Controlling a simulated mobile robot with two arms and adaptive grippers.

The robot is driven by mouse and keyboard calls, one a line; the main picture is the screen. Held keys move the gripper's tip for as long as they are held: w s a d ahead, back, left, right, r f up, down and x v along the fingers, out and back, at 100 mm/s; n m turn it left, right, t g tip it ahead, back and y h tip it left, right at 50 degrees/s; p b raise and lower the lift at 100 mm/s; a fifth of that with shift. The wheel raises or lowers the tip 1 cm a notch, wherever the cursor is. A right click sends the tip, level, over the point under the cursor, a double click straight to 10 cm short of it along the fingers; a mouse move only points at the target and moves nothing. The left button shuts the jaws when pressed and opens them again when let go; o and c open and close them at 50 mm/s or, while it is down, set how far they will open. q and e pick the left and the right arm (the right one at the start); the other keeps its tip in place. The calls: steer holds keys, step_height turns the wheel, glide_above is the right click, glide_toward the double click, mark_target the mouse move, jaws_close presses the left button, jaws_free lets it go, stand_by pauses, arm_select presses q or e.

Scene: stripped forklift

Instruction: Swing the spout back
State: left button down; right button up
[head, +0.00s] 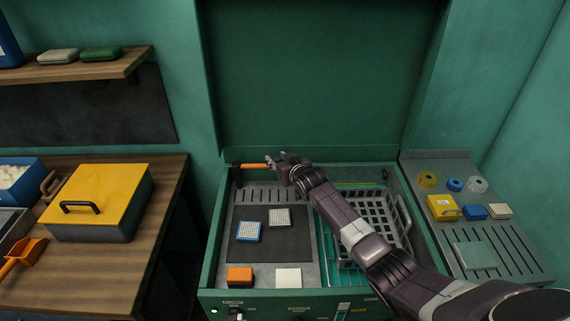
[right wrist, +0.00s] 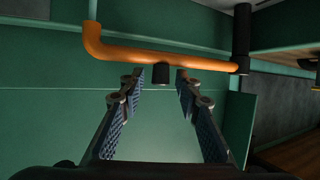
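The spout is an orange pipe (head: 255,165) at the back left corner of the green sink cabinet. In the right wrist view the orange spout (right wrist: 165,56) runs across the top, with a bend at its left end and a black post at its right end. A short black nozzle (right wrist: 161,74) hangs from it. My right gripper (head: 273,159) is at the spout's right end in the head view. In the right wrist view the gripper (right wrist: 159,77) is open, with the nozzle seen between its fingertips. Contact cannot be told. My left gripper is not in view.
A grey basket (head: 375,215) stands in the right basin under my arm. A dark mat (head: 270,245) holds two small tiles. A raised green lid (head: 320,80) stands behind. A side shelf (head: 500,240) on the right holds small items; a wooden table (head: 130,270) is left.

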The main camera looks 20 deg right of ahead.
steer(key=v, duration=1.1)
steer(key=shift+s, duration=0.25)
steer(key=shift+d, duration=0.1)
